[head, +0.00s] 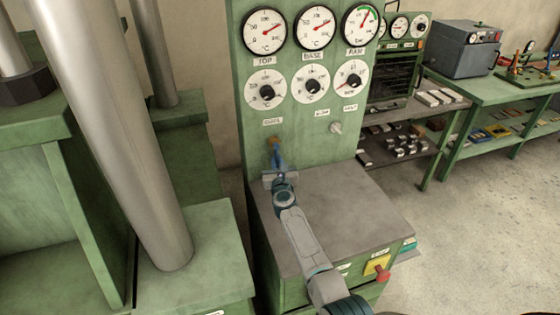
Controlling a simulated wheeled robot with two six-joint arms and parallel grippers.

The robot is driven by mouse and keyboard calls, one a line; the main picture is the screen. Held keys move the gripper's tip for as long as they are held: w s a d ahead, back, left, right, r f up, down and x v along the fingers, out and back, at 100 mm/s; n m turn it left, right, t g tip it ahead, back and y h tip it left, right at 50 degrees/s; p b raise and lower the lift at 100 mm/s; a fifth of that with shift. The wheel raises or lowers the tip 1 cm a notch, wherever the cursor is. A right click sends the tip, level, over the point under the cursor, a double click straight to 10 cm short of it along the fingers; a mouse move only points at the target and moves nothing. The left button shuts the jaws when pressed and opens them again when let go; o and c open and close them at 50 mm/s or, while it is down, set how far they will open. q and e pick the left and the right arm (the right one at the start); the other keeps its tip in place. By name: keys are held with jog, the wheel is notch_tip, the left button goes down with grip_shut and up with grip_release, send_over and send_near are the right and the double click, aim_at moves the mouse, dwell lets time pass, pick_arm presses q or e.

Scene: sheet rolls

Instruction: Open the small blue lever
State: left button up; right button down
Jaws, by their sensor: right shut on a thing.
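The small blue lever (276,156) sticks out low on the green panel, from a brass-coloured fitting below the left dial and a small label. My right gripper (279,172) is at the lever and shut on it. The gripper's body hides the lower part of the lever, and its fingertips are hard to make out. My right arm reaches up to it from the bottom of the view, over the grey cabinet top. My left gripper is not in view.
The green panel (232,95) carries several gauges and dials. A small knob (336,128) sits right of the lever. The grey cabinet top (355,205) is bare. A thick steel column (115,130) stands left. Open floor lies right.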

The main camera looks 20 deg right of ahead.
jog(key=shift+a+m, duration=0.15)
jog(key=shift+m, duration=0.15)
jog(key=c, duration=1.5)
grip_release()
jog(key=shift+o, duration=0.2)
jog(key=shift+s, duration=0.1)
jog(key=shift+s, duration=0.25)
jog(key=s+a+p, duration=0.1)
jog(key=s+p, duration=0.1)
jog(key=s, duration=0.8)
jog(key=shift+a+p, duration=0.35)
jog(key=shift+a, duration=0.05)
